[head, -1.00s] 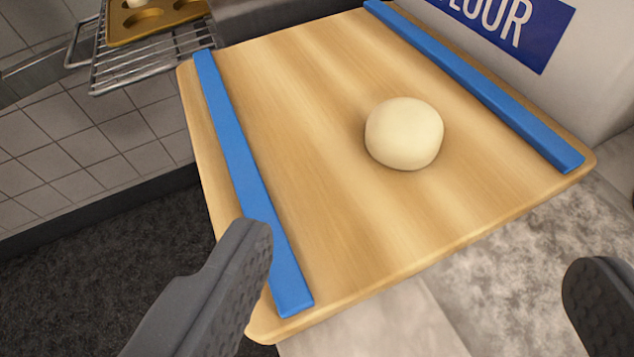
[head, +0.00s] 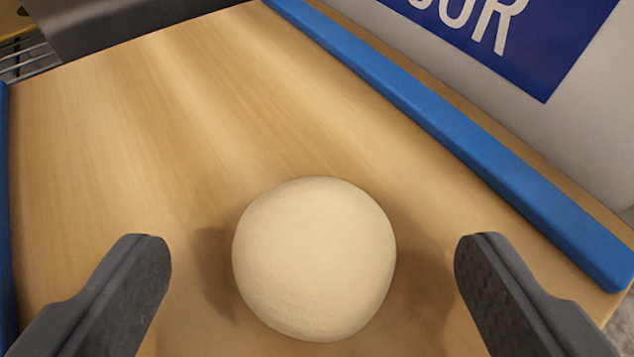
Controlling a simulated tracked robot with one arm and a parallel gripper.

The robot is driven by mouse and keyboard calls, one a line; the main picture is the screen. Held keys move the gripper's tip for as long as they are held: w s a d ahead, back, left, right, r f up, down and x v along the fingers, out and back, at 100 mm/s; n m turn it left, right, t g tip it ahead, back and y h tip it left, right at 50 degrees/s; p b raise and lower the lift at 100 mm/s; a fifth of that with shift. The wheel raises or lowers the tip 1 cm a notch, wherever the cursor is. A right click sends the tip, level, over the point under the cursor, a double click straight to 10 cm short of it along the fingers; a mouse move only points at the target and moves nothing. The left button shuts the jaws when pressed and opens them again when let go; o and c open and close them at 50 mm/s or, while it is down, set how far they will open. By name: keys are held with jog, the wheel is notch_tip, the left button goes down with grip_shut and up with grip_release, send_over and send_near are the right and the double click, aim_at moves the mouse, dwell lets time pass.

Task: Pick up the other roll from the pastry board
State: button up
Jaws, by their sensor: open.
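A round, pale dough roll (head: 314,262) sits on the wooden pastry board (head: 150,110) in the head view, at the lower middle. It is the only roll in view on the board. My gripper (head: 313,245) is open, with one dark finger to the left of the roll and one to the right. A gap shows between the roll and each finger, so neither appears to touch it.
A blue strip (head: 460,150) runs along the board's right side, and another (head: 5,230) shows at the left edge. A white container with a blue flour label (head: 530,40) stands beyond the right strip. A wire rack (head: 25,58) shows at the upper left.

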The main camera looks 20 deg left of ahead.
jog(key=shift+w+a+f, duration=0.15)
jog(key=shift+w+f, duration=0.05)
jog(key=shift+w, duration=0.35)
jog(key=c, duration=1.1)
jog(key=shift+r, duration=0.1)
